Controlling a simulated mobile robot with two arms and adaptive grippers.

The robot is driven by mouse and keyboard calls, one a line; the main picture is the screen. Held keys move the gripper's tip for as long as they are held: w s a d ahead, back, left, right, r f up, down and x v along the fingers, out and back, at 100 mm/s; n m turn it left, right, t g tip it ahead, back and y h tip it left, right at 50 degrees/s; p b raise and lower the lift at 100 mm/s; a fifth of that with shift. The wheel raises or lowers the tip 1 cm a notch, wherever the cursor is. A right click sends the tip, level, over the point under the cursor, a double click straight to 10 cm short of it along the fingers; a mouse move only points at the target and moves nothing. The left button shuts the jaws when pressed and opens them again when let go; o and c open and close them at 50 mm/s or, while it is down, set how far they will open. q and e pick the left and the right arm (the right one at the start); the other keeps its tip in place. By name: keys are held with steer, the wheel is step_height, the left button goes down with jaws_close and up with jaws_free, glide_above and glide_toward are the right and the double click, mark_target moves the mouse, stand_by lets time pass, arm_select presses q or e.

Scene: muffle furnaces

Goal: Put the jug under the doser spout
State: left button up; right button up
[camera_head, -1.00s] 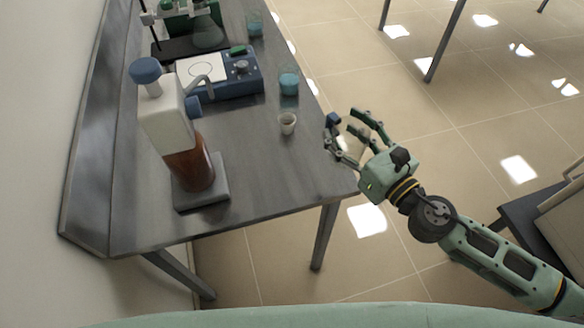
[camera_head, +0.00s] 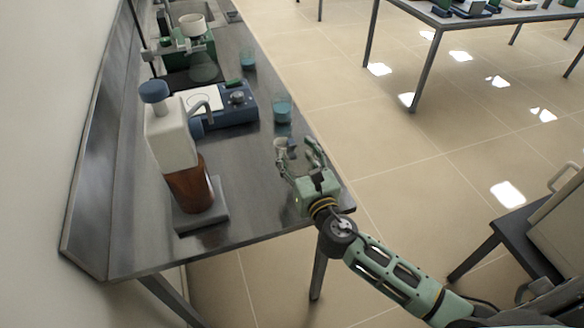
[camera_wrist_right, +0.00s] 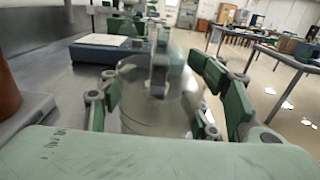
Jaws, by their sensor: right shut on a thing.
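The jug (camera_head: 281,146), a small pale cup-like vessel, is near the right edge of the steel bench. My right gripper (camera_head: 299,154) is shut on it, with fingers on both sides. In the right wrist view the jug (camera_wrist_right: 150,118) looks clear and blurred between my fingers (camera_wrist_right: 155,92). The doser (camera_head: 172,135) stands to the left, with a white head, blue cap and amber bottle on a dark base. Its spout (camera_head: 203,106) bends out to the right, apart from the jug. My left gripper is not in view.
A blue stirrer plate (camera_head: 240,104) is behind the doser. Beakers with blue liquid stand along the bench's right edge, one (camera_head: 282,110) just beyond the jug. Bare bench (camera_head: 250,190) lies between the doser and the jug.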

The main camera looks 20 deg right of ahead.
steer(key=shift+w+a+f, duration=0.35)
steer(key=shift+w+f, duration=0.05)
steer(key=shift+f, duration=0.1)
step_height(320, 180, down, 3)
steer(key=shift+r+b, duration=0.15)
steer(key=shift+b, duration=0.5)
steer(key=shift+f, duration=0.5)
steer(key=shift+f+b, duration=0.2)
steer(key=shift+b, duration=0.1)
steer(key=o, duration=1)
steer(key=shift+c, duration=0.2)
steer(key=shift+o, duration=1.3)
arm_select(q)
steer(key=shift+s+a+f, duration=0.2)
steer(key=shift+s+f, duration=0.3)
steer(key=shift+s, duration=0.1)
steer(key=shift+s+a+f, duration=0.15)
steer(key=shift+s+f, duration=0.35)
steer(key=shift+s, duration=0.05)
